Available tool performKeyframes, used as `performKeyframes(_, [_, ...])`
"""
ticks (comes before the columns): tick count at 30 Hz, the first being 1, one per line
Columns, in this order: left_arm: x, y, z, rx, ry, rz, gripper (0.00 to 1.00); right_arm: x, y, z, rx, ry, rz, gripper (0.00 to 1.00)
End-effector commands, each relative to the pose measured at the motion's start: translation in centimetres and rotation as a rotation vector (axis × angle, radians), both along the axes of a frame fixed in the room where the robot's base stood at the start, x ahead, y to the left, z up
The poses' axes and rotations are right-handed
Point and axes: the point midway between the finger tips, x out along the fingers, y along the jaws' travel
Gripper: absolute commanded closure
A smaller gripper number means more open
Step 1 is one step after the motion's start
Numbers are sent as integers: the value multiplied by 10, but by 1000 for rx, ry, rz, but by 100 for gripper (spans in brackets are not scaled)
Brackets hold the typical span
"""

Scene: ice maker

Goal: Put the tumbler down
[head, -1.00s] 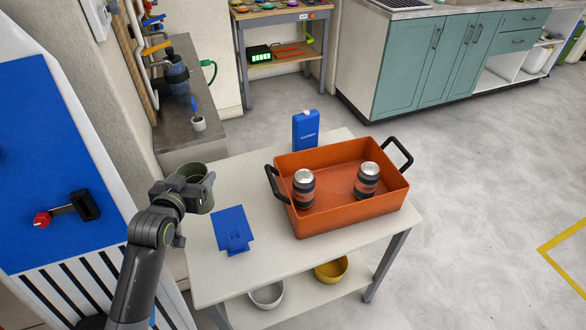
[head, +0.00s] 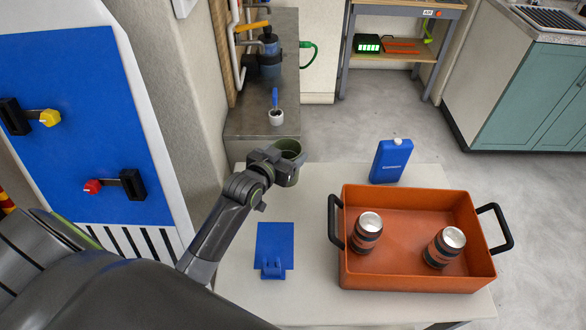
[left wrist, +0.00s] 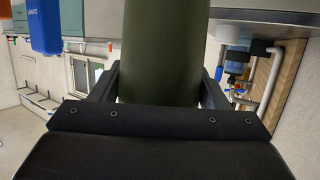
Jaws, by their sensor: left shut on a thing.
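The tumbler (head: 288,148) is a dark green open-topped cup near the far left corner of the white table (head: 320,190). My left gripper (head: 282,166) is shut on it from the near side. The tumbler looks upright; I cannot tell whether its base touches the table. In the left wrist view the tumbler (left wrist: 165,55) fills the space between the two black fingers, with one finger on each side. My right gripper is not in view.
An orange tray (head: 375,275) with black handles holds two cans (head: 368,225) (head: 445,245) on the right. A blue bottle (head: 390,160) stands behind it. A blue stand (head: 274,245) lies nearer. The tabletop between the tumbler and tray is clear.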

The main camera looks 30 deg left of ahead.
Motion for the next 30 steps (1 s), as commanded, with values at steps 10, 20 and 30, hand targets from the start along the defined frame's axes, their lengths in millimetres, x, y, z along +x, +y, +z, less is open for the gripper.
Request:
performKeyframes(10, [0,0,-43,-2,1,1,66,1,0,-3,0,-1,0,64])
performKeyframes(20, [0,0,-49,0,-2,0,66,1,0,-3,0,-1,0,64])
performKeyframes(30, [0,0,-53,0,-1,0,10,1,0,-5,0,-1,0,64])
